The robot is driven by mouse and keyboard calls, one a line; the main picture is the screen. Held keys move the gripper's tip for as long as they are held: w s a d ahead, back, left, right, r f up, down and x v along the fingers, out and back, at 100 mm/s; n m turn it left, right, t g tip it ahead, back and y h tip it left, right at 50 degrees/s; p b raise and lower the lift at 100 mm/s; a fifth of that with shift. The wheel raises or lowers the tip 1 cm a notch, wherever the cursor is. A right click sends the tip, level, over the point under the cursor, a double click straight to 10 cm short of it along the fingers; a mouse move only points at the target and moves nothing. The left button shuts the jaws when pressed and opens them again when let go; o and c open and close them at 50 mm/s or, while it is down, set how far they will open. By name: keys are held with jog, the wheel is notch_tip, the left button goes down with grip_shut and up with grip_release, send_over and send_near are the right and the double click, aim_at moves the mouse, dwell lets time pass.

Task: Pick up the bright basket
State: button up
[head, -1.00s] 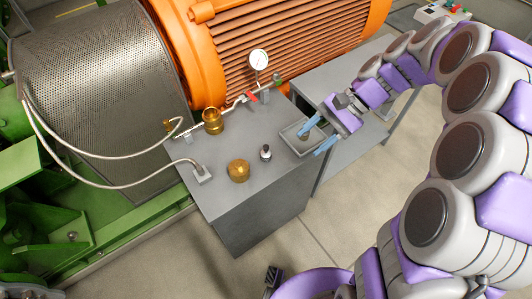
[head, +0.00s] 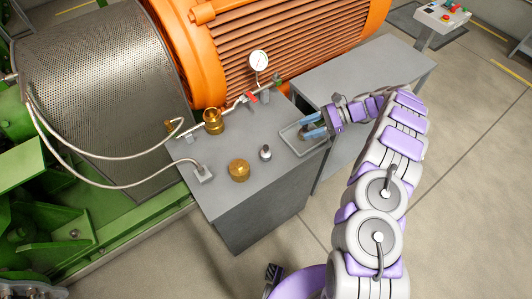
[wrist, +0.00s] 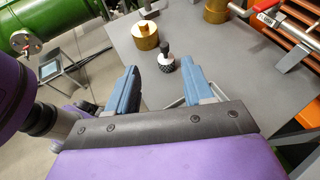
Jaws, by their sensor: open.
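My gripper (head: 307,126) is open, its two blue fingers over a shallow grey tray (head: 290,140) at the bench's right end. No bright basket can be clearly made out; the fingers hide part of the tray, and a small object between them is unclear. In the wrist view, the open gripper (wrist: 155,85) has nothing visible clasped between its fingertips, and a thin bit of tray rim (wrist: 176,103) shows behind them. A small black-topped part with a pale base (head: 265,153) stands left of the tray; it also shows in the wrist view (wrist: 167,60).
A brass cap (head: 239,171) and an upright open brass body (head: 213,122) stand on the grey bench (head: 225,195). A pipe with a red-handled valve (head: 252,97) and a gauge (head: 259,62) runs along the back, before the orange motor (head: 280,45). A lower grey table (head: 350,75) adjoins at right.

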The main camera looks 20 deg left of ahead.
notch_tip(320, 180, down, 3)
jog(key=m, duration=0.1)
jog(key=b, duration=0.3)
send_near(266, 146)
jog(key=x, duration=1)
jog(key=shift+s+a+f, duration=0.1)
jog(key=shift+a+f, duration=0.05)
jog(key=shift+f, duration=0.1)
grip_shut()
